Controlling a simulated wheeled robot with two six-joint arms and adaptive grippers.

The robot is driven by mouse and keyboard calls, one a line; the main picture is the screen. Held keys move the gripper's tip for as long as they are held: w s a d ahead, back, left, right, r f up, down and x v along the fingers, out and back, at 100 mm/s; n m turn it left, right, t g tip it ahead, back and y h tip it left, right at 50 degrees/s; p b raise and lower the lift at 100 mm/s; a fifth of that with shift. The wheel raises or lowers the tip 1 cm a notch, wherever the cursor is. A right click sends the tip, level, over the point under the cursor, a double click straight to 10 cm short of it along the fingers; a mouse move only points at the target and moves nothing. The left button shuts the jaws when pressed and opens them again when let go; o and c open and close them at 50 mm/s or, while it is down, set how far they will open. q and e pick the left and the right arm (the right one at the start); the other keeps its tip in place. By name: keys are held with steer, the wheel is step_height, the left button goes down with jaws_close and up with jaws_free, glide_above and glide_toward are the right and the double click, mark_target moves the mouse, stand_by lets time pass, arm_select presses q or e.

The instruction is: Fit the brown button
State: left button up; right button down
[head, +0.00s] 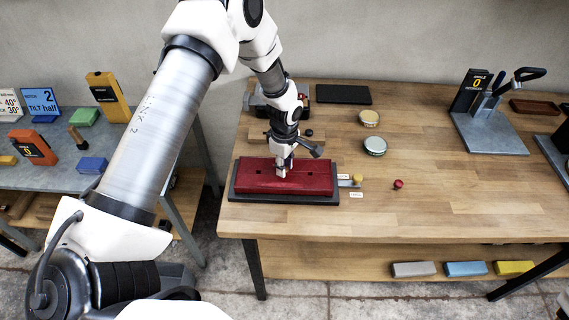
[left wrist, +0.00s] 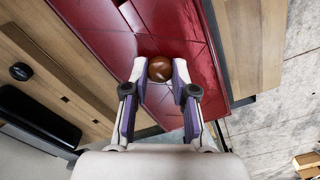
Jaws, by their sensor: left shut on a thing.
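My left gripper (head: 282,172) points down over the red tufted pad (head: 318,180), which lies in a dark tray at the table's front left. In the left wrist view its two fingers (left wrist: 159,78) are shut on the brown button (left wrist: 160,68), a round glossy piece. The button is over the pad's creased middle, where seams meet; I cannot tell whether it touches the pad. In the head view the gripper hides the button. Small dark spots show on the pad to either side of the gripper. My right gripper is not in view.
A dark round piece (head: 309,132) sits behind the pad. A yellow knob (head: 358,179) and a red one (head: 398,184) are to the right. Two round tins (head: 375,146) stand farther back. A metal press (head: 487,125) is at the right. The table's middle front is clear.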

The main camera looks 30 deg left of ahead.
arm_select(q)
steer(key=o, duration=0.9)
step_height(320, 180, up, 12)
steer(key=shift+f, duration=0.1)
stand_by(0.4)
